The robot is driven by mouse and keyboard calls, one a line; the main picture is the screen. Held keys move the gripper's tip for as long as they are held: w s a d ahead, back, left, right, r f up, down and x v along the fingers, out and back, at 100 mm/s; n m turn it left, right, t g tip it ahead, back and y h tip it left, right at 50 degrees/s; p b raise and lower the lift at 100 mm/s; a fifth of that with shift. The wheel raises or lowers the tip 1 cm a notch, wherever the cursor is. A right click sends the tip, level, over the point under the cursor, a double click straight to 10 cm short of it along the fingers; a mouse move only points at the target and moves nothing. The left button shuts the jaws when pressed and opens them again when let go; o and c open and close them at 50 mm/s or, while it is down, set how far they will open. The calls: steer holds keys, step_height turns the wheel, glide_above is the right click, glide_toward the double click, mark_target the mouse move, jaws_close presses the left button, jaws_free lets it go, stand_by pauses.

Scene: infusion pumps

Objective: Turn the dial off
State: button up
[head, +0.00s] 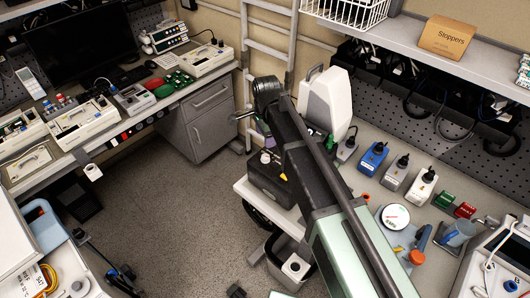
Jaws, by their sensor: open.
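My arm (340,225) reaches from the bottom right up to a dark joint (268,90) near the middle. I cannot make out my gripper; it seems hidden behind the arm. I cannot tell for certain which thing is the task's dial. A round white dial face (393,217) with red on it lies on the right bench. A dark box (272,186) with a pale round knob (265,157) on top stands left of the arm, partly covered by it. A blue box (373,159), a grey box (395,176) and a white box (422,187) carry dark tops.
A tall white device (325,103) stands behind the arm. Green (443,200) and red (465,210) blocks sit on the right bench. A shelf with a Stoppers carton (446,37) overhangs that bench. The left bench holds instruments and a monitor (78,42). The floor (185,220) between is mostly clear.

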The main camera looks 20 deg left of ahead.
mark_target(266, 156)
steer(key=f+m+b, duration=0.1)
steer(key=f+b, duration=0.2)
steer(key=f+m+b, duration=0.1)
steer(key=f+b, duration=0.3)
steer(key=f+m+b, duration=0.2)
steer(key=f+b, duration=0.2)
steer(key=shift+w+a+f, duration=0.1)
steer(key=shift+w+a, duration=0.15)
steer(key=shift+w, duration=0.1)
steer(key=shift+r, duration=0.2)
steer(key=shift+c, duration=0.2)
steer(key=c, duration=0.9)
steer(key=shift+o, duration=0.2)
